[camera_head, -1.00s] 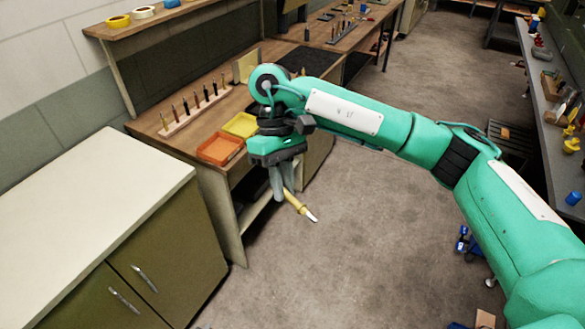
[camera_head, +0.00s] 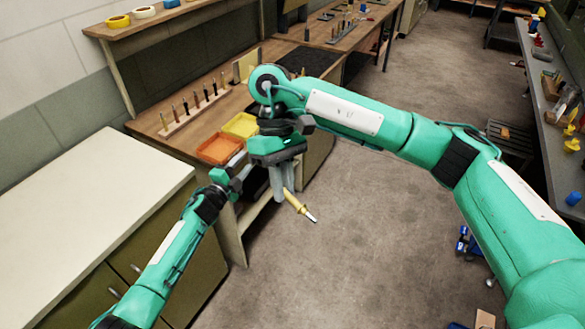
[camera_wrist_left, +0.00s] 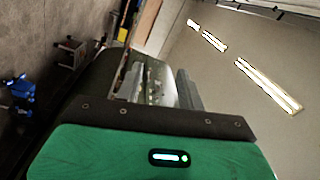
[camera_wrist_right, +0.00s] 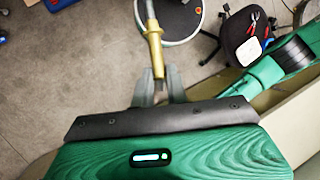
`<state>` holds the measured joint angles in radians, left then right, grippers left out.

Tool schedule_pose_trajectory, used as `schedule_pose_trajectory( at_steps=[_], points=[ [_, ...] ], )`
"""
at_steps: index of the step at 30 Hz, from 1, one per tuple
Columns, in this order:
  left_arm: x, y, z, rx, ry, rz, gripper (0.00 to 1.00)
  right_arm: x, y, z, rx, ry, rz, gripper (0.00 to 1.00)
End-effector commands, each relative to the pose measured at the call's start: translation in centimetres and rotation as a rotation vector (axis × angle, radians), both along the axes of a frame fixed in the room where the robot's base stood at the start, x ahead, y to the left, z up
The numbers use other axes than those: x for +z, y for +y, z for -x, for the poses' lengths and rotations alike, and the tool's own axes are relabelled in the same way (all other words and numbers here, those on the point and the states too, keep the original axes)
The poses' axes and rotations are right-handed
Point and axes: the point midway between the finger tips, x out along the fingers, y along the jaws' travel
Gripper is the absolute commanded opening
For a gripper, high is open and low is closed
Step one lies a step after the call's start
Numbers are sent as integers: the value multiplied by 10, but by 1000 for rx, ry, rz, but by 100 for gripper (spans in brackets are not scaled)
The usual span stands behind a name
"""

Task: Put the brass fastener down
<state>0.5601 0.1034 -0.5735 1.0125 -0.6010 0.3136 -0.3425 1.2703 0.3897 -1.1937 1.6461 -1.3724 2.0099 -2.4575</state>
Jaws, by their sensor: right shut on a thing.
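The brass fastener (camera_head: 297,204) is a slim yellow-brass piece with a pale metal end, held tilted below my right gripper (camera_head: 281,190). In the right wrist view the fastener (camera_wrist_right: 154,45) sticks out between the fingertips of my right gripper (camera_wrist_right: 160,80), which is shut on it. It hangs in the air in front of the bench. My left gripper (camera_head: 238,164) is empty, near the bench's front edge, left of the right gripper. In the left wrist view, the fingers of my left gripper (camera_wrist_left: 160,78) are apart.
An orange tray (camera_head: 219,149) and a yellow tray (camera_head: 240,125) sit on the wooden bench (camera_head: 152,122), near a rack of upright tools (camera_head: 190,115). A white-topped cabinet (camera_head: 85,205) stands at the left.

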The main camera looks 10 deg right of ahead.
Motion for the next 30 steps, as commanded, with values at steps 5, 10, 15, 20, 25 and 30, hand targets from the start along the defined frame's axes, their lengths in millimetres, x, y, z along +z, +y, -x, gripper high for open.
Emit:
schedule_pose_trajectory(
  at_steps=[5, 10, 15, 20, 25, 30],
  points=[
    [105, -40, -12, -121, -259, -99, 39, 0, 0, 0, 0, 0, 0, 0],
    [200, -77, -3, -236, -518, -210, 39, 0, 0, 0, 0, 0, 0, 0],
    [291, -115, 22, -350, -803, -345, 39, 0, 0, 0, 0, 0, 0, 0],
    [365, -147, 59, -455, -1081, -491, 39, 0, 0, 0, 0, 0, 0, 0],
    [425, -176, 107, -560, -1370, -660, 39, 0, 0, 0, 0, 0, 0, 0],
    [461, -198, 165, -691, -1672, -855, 39, 0, 0, 0, 0, 0, 0, 0]
  ],
)
